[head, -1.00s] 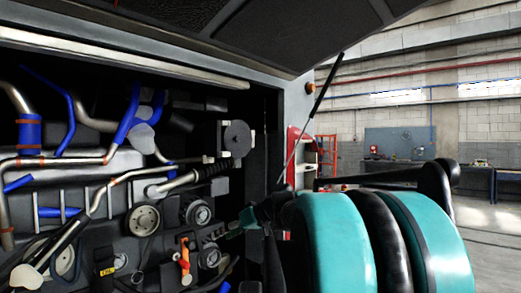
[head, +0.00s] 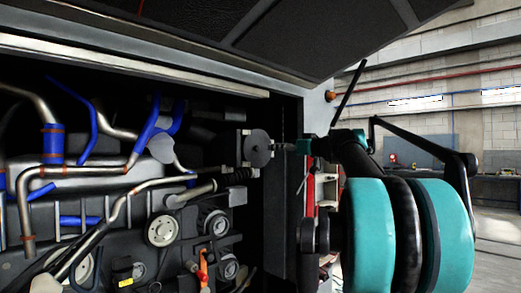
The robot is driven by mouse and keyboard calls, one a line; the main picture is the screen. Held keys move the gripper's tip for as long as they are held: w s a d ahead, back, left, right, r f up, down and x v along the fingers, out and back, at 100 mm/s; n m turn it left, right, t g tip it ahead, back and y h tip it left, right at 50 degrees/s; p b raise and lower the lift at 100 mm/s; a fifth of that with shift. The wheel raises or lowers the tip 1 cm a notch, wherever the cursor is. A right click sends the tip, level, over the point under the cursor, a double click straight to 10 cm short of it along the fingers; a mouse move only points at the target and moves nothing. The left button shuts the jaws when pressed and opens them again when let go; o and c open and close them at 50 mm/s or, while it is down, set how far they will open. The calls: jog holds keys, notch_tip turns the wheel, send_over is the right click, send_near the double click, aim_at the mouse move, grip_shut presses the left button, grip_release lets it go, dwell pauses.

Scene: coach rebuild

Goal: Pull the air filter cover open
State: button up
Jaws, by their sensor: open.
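The air filter cover appears to be the dark round disc (head: 257,149) at the right end of the engine bay, with a small hub at its middle. It sits against a dark boxy housing (head: 229,147). My gripper (head: 281,147) is just right of the disc at about the same height, its dark fingers pointing left towards it. The fingers are small and dark here, and a narrow gap to the disc seems to show. The gripper is open and holds nothing that I can see.
The raised hatch (head: 310,35) hangs over the bay, with a thin strut (head: 348,93) at its right. The bay's right frame post (head: 313,120) stands behind my wrist. Metal pipes (head: 95,168), blue hoses (head: 84,110) and pulleys (head: 160,227) fill the bay at left.

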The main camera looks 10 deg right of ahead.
aim_at(258, 148)
jog(key=x, duration=1)
jog(key=shift+w+a, duration=0.25)
jog(key=shift+w, duration=0.05)
grip_shut()
